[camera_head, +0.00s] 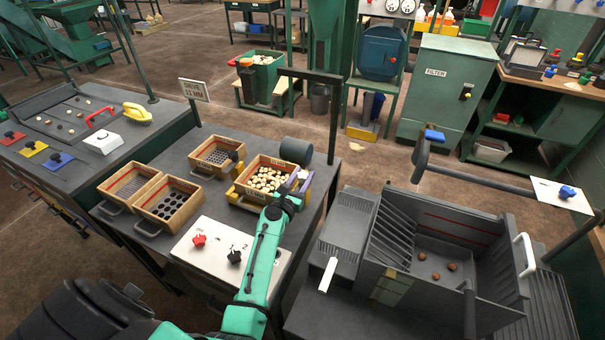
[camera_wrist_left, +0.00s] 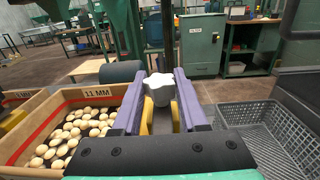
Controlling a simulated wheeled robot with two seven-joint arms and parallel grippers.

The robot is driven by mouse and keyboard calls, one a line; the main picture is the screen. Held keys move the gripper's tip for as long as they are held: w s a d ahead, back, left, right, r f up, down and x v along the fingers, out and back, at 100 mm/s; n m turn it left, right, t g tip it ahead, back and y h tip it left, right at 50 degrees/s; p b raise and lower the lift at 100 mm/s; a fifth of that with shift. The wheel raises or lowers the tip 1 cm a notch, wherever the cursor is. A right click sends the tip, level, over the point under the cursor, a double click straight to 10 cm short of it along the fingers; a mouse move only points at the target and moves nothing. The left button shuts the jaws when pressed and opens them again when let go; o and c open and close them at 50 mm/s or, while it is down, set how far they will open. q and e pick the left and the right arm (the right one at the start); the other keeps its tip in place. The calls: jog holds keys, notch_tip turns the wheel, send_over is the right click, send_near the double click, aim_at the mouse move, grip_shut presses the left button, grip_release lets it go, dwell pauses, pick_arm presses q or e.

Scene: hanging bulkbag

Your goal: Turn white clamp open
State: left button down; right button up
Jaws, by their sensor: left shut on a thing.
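The white clamp (camera_wrist_left: 160,88) shows in the left wrist view as a lobed white knob between my left gripper's fingers. My left gripper (camera_head: 297,182) reaches from below to the right side of the wooden box of pale nuts in the head view. Its purple fingers (camera_wrist_left: 154,104) are shut on the white clamp, with yellow parts between them. In the head view the clamp is mostly hidden by the fingers. My right gripper shows in neither view.
The wooden box marked 11 MM (camera_wrist_left: 53,97) stands close left of the gripper. A dark cylinder (camera_head: 296,151) lies behind it. A grey perforated basket (camera_wrist_left: 268,123) is to the right. A white panel with red and black knobs (camera_head: 218,240) lies in front.

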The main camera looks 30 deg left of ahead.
aim_at(300, 180)
pick_arm(q)
jog(key=shift+c, duration=2.2)
grip_release()
jog(key=shift+a, duration=0.1)
jog(key=s, duration=0.7)
jog(key=shift+s+d, duration=0.35)
jog(key=shift+w, duration=0.1)
